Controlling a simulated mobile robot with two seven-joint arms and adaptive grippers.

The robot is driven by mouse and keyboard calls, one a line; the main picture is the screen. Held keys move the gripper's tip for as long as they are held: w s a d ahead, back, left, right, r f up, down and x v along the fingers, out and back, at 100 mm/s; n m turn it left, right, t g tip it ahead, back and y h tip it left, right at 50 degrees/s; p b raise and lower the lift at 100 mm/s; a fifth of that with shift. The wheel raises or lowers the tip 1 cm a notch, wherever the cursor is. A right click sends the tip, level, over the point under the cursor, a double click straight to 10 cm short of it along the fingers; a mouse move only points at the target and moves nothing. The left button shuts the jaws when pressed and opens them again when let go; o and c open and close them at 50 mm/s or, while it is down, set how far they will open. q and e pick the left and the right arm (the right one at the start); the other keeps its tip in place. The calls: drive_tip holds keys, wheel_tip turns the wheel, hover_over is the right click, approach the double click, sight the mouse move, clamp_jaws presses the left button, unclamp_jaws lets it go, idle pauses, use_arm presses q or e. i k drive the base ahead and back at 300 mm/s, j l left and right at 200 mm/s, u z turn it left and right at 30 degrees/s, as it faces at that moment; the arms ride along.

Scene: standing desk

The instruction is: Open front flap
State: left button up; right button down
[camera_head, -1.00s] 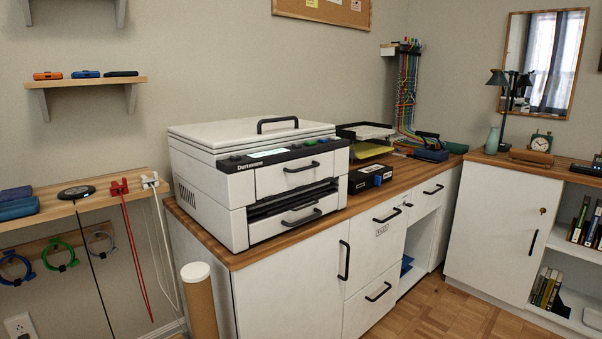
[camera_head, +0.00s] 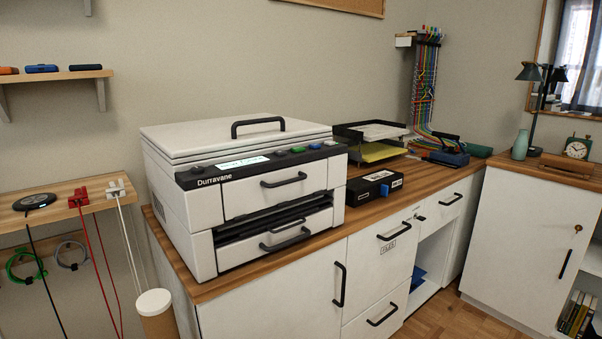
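The white printer (camera_head: 250,190) labelled Durravane stands on the wooden counter top. Its front flap (camera_head: 277,190) is the upper white front panel with a black bar handle (camera_head: 284,180), and it looks closed, flush with the front. Below it is a dark slot and a lower tray (camera_head: 274,244) with its own black handle. The lid on top, with a black handle (camera_head: 258,126), is shut. Neither of my grippers is in view.
The wooden counter (camera_head: 440,184) holds a black box (camera_head: 375,187) right beside the printer and a paper tray (camera_head: 370,140) behind it. A brown tube with a white cap (camera_head: 154,303) stands at the counter's front left. Cabinet handles (camera_head: 340,284) stick out below.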

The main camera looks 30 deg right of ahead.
sight(241, 197)
drive_tip(key=l+u, duration=0.2)
drive_tip(key=l, duration=0.95)
drive_tip(key=k+l+u, duration=0.1)
drive_tip(key=l, duration=0.45)
drive_tip(key=k+l+u, duration=0.1)
drive_tip(key=l, duration=0.45)
drive_tip(key=k+l+u, duration=0.3)
drive_tip(key=k+l, duration=0.4)
drive_tip(key=l+u, duration=0.1)
drive_tip(key=l, duration=0.4)
drive_tip(key=i, duration=0.05)
